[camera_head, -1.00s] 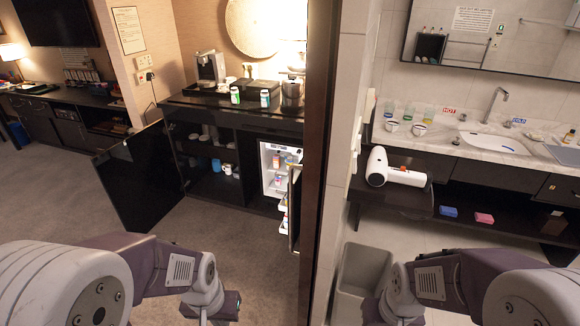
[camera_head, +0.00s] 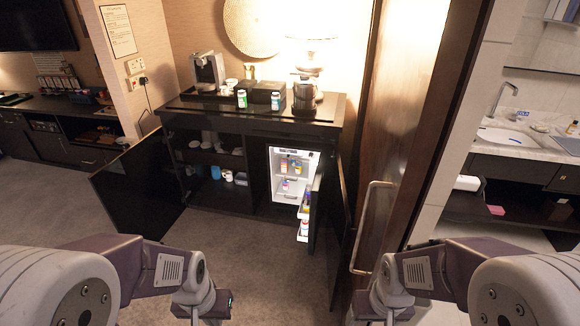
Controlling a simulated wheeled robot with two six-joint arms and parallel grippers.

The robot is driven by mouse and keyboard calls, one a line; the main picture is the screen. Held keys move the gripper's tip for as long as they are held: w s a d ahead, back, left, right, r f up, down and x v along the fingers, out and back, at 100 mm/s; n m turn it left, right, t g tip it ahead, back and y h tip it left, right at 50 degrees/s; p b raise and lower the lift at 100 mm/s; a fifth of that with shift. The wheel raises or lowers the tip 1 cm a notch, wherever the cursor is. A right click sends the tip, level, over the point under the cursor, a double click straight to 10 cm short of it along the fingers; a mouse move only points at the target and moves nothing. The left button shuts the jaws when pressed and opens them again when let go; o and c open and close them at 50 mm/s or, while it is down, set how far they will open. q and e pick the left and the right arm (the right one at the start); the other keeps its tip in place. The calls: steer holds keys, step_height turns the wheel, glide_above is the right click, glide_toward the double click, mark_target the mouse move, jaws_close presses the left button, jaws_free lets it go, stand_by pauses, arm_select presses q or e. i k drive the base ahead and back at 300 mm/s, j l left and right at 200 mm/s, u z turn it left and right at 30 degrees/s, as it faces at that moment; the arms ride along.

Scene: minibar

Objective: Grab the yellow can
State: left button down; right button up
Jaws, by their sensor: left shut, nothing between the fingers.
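The open mini fridge (camera_head: 272,170) in the black cabinet holds several small bottles or cans. A small yellow-orange item (camera_head: 284,164) stands on its upper shelf, with another (camera_head: 297,167) beside it; they are too small to tell which is a can. A yellowish item (camera_head: 307,200) also shows in the fridge door rack. My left gripper (camera_head: 218,306) is at the bottom, shut and empty, far in front of the cabinet. My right gripper (camera_head: 366,312) is at the bottom edge, also far from the fridge; its fingers do not show clearly.
The black cabinet's left door (camera_head: 128,190) stands open. A wooden door with a metal handle (camera_head: 372,225) is at the right. The grey carpet (camera_head: 245,240) before the cabinet is clear.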

mark_target(298, 164)
steer(key=i+j, duration=0.25)
steer(key=i+j+z, duration=0.1)
steer(key=j, duration=0.35)
steer(key=i+j, duration=0.35)
steer(key=i+j+z, duration=0.1)
steer(key=j, duration=0.3)
steer(key=i+j, duration=0.15)
steer(key=i, duration=0.35)
steer(key=i+j+z, duration=0.1)
steer(key=i, duration=0.35)
steer(key=i+j, duration=0.3)
steer(key=i, duration=0.2)
steer(key=i+j+z, duration=0.1)
steer(key=i, duration=0.35)
steer(key=i+j, duration=0.1)
steer(key=i, duration=0.5)
steer(key=j+z, duration=0.05)
